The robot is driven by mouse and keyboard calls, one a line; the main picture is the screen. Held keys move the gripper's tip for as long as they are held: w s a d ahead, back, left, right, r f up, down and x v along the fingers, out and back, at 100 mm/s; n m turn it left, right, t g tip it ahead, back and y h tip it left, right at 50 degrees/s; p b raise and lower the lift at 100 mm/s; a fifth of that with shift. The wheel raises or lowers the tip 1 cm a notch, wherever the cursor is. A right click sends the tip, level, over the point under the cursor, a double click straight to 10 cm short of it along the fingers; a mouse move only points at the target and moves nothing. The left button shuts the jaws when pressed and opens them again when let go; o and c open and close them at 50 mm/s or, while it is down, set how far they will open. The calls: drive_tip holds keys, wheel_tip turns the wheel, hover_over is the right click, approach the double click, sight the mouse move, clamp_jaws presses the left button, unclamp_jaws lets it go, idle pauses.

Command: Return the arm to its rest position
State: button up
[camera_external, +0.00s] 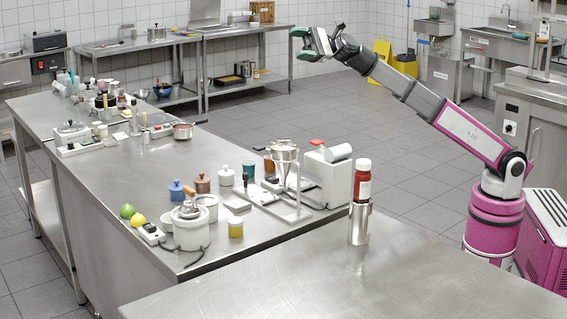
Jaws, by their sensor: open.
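My gripper (304,43) is at the top middle of the external view, at the end of my stretched-out arm (430,105). The arm rises up and to the left from its pink base at the right. The gripper looks open, with green-tipped fingers pointing left. I see nothing between the fingers, though they are small here. It is in the air, apart from the counters.
A long steel counter (140,215) holds jars, a funnel stand (284,165) and a white machine (328,175). Tiled floor (340,115) lies open beneath the arm.

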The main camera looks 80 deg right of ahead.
drive_tip(key=w+d+r+n+t+h, duration=0.1)
drive_tip(key=w+d+r+n+h, duration=0.2)
drive_tip(key=d, duration=0.4)
drive_tip(key=w+d+f+h, duration=0.1)
drive_tip(key=w+d+f, duration=0.4)
drive_tip(key=f, duration=0.2)
drive_tip(key=d+f+n+g+h, duration=0.25)
drive_tip(key=d+f, duration=0.25)
drive_tip(key=f, duration=0.8)
drive_tip(key=s+d+f+n+g+h, duration=0.1)
drive_tip(key=d+f+n, duration=0.3)
drive_tip(key=f, duration=1)
drive_tip(key=d+f+n+g+h, duration=0.2)
drive_tip(key=d+f, duration=0.4)
drive_tip(key=f, duration=0.7)
drive_tip(key=s+d+f+n+g+h, duration=0.1)
drive_tip(key=s+d+f, duration=0.1)
drive_tip(key=f, duration=0.4)
drive_tip(key=s+d+f+n+g, duration=0.1)
drive_tip(key=s+f, duration=0.2)
drive_tip(key=f, duration=0.2)
drive_tip(key=s+a+f+n+g+h, duration=0.1)
drive_tip(key=s+f+g, duration=0.3)
drive_tip(key=s+f, duration=0.7)
drive_tip(key=s+a+f+n+g+h, duration=0.1)
drive_tip(key=s+f+g, duration=0.3)
drive_tip(key=s+f, duration=0.7)
drive_tip(key=shift+s+a+f+n+h, duration=0.3)
drive_tip(key=shift+a+f+n+h, duration=0.1)
drive_tip(key=shift+n, duration=0.35)
